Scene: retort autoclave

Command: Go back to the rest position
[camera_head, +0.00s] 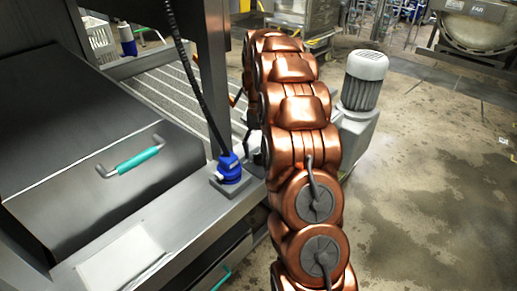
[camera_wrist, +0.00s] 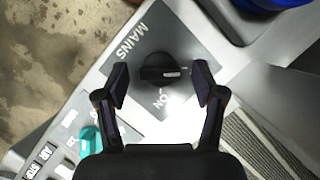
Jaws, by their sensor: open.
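In the wrist view my gripper (camera_wrist: 160,88) is open, with its two dark fingers spread. A black rotary switch knob (camera_wrist: 165,71) shows between the fingertips, on a panel plate (camera_wrist: 108,70) marked "MAINS" and "ON". The gripper holds nothing, and I cannot tell whether a finger touches the knob. In the head view my copper-coloured arm (camera_head: 302,112) reaches forward from the bottom middle. My gripper is hidden there behind the arm.
A dark steel cover (camera_head: 60,140) with a teal handle (camera_head: 137,159) is at left. A blue connector (camera_head: 229,168) with a black cable stands close left of the arm. A grey motor (camera_head: 364,80) is close right. Open wet floor (camera_head: 430,190) lies at right.

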